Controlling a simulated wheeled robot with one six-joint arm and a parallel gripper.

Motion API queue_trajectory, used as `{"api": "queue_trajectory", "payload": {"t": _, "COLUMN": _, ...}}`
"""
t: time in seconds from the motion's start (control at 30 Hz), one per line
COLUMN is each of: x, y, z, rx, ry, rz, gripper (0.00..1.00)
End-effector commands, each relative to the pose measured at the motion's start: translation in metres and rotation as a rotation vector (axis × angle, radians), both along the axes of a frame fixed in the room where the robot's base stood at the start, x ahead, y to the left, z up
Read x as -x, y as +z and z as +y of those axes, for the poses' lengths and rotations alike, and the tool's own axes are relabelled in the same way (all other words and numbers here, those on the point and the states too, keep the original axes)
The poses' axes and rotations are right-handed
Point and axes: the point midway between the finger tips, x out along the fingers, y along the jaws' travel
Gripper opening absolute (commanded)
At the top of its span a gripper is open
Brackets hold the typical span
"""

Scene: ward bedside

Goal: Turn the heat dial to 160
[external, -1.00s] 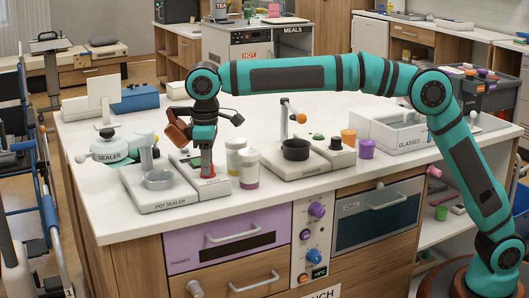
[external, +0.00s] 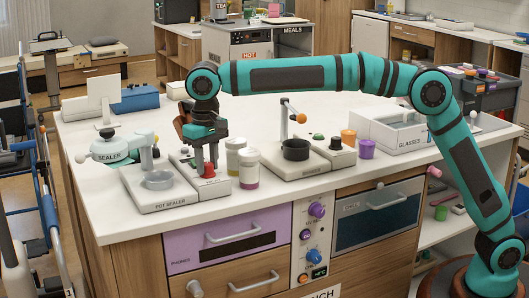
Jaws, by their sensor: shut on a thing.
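The red dial (external: 208,172) stands on the narrow light panel (external: 185,160) beside the pot sealer (external: 158,204) on the bench top. Its scale and pointer are too small to read. My gripper (external: 207,168) points straight down over it, with its two fingers shut on the red dial. The dial's top shows between and below the fingertips; the fingers hide part of its far side. I cannot tell what value it stands at.
Two pots (external: 249,172) with pale bodies stand just right of the dial. A shaker (external: 296,149) stands farther right. The bench top's front left corner is clear.

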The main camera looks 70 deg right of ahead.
Motion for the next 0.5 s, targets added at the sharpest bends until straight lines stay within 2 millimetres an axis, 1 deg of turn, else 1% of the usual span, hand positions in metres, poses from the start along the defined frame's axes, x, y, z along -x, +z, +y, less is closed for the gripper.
{"api": "queue_trajectory", "payload": {"t": 0.2, "x": -0.0004, "y": 0.0006, "z": 0.0001, "rx": 0.000, "ry": -0.037, "rz": -0.002, "gripper": 0.07}}
{"api": "queue_trajectory", "payload": {"t": 0.5, "x": -0.0004, "y": 0.0006, "z": 0.0001, "rx": -0.001, "ry": -0.043, "rz": -0.003, "gripper": 0.07}}
